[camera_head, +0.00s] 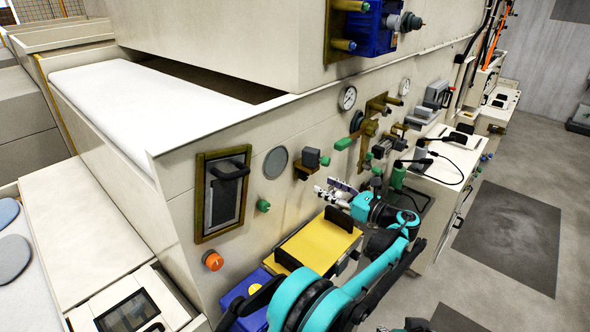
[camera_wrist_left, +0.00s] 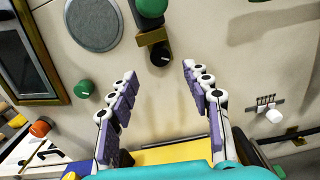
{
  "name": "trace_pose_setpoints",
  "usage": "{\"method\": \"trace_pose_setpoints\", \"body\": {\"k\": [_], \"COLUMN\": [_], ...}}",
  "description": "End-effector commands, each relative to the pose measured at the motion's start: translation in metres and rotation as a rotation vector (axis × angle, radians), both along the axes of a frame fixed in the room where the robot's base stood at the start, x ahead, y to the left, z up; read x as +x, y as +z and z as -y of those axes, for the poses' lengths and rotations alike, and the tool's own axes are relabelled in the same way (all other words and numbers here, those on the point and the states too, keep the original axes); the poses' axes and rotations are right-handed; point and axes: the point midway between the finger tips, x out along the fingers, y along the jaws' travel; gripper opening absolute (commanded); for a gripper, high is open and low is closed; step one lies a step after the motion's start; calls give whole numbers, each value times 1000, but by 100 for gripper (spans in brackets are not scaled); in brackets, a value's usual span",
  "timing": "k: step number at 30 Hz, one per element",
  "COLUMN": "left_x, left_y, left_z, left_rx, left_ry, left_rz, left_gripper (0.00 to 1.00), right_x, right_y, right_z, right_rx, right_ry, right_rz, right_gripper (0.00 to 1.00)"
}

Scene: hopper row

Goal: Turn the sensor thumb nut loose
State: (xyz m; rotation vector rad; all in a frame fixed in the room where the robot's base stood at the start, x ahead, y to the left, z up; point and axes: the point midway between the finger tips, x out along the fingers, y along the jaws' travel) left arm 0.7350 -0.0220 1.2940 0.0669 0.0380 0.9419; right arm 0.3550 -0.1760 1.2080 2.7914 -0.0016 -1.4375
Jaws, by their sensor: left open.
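A small sensor unit with a grey body (camera_head: 312,157) sits on a brass bracket (camera_head: 303,172) on the beige machine wall. A green round knob (camera_head: 325,160) is at its front. The wrist view shows this green knob (camera_wrist_left: 152,8) at the top edge, partly cut off, with a black knob (camera_wrist_left: 160,53) with a white mark below the bracket. I cannot tell for sure which is the thumb nut. My left gripper (camera_head: 331,189) is open and empty below and right of the sensor. In the wrist view its fingers (camera_wrist_left: 159,70) stand apart, below the black knob, touching nothing visible.
A yellow-topped box (camera_head: 312,243) with black handles lies below the gripper. A grey disc (camera_head: 276,162), another green knob (camera_head: 264,205), a framed window (camera_head: 223,192) and an orange knob (camera_head: 213,260) are to the left. Brass valve fittings (camera_head: 368,127) crowd the right.

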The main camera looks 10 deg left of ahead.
Motion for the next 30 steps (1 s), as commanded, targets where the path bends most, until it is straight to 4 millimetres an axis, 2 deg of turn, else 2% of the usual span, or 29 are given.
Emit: {"method": "trace_pose_setpoints", "body": {"k": [5,15,27,28,30], "left_x": [8,39,46,46,46], "left_y": [0,0,0,0,0], "left_z": [-11,-54,-62,-62,-62], "left_rx": [3,2,1,1,1], "left_ry": [2,2,0,0,0], "left_rz": [0,0,0,0,0], "left_gripper": [49,49,49,44,26], "right_x": [0,0,0,0,0], "right_y": [1,3,3,3,3], "right_z": [0,0,0,0,0], "right_rx": [0,0,0,0,0], "right_ry": [0,0,0,0,0], "right_rz": [0,0,0,0,0], "right_gripper": [40,40,40,40,40]}}
